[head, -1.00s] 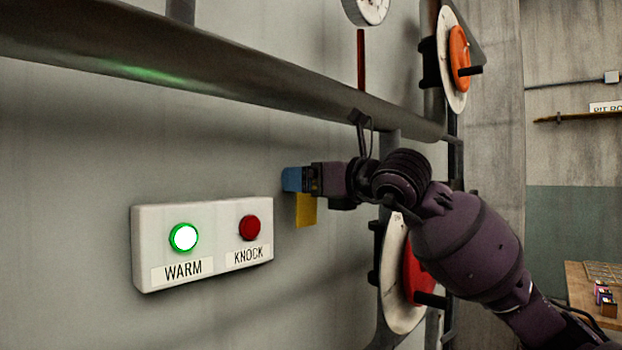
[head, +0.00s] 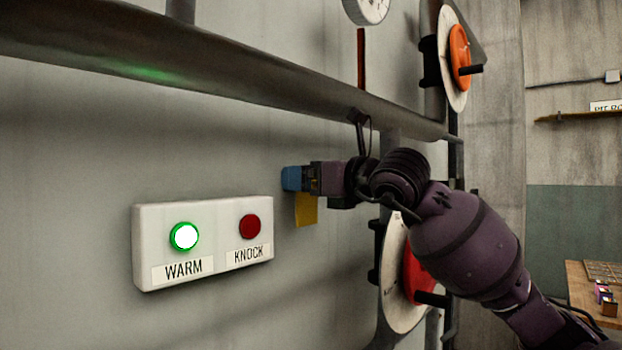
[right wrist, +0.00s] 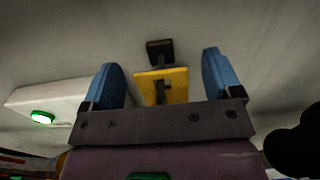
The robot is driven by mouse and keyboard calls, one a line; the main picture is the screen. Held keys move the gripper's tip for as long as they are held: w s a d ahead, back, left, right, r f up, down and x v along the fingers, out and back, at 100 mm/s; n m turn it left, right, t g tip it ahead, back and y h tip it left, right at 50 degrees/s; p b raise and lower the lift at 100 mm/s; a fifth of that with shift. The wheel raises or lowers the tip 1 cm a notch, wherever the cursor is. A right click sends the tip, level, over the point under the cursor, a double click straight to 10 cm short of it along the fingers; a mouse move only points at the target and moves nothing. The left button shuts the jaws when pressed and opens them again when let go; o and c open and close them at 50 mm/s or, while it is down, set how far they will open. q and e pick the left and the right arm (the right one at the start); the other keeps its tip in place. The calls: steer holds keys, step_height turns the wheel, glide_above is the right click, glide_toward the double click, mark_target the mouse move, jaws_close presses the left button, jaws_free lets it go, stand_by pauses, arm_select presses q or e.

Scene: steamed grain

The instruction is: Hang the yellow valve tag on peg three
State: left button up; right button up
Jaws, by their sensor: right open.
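The yellow valve tag (head: 306,209) is by the wall, just right of the button box and below my right gripper's fingers in the head view. My right gripper (right wrist: 159,60) is open, with its two blue fingers apart. In the right wrist view the tag (right wrist: 175,86) lies between and beyond the fingers, with a visible gap on each side. A dark peg-like piece (right wrist: 160,48) shows beside the tag, and a dark bar crosses the tag. I cannot tell for certain whether the tag hangs on it, and no peg number is readable. My left gripper is not in view.
A white box (head: 203,282) on the wall carries a lit green WARM button (head: 184,237) and a red KNOCK button (head: 250,228). A thick pipe (head: 250,82) runs above my right arm. Orange (head: 459,55) and red (head: 411,270) valve wheels are to the right.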

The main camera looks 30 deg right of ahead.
steer(key=shift+c, duration=0.4)
steer(key=c, duration=0.9)
steer(key=shift+r, duration=0.2)
steer(key=shift+v, duration=1.8)
steer(key=shift+v, duration=3)
steer(key=shift+w, duration=0.1)
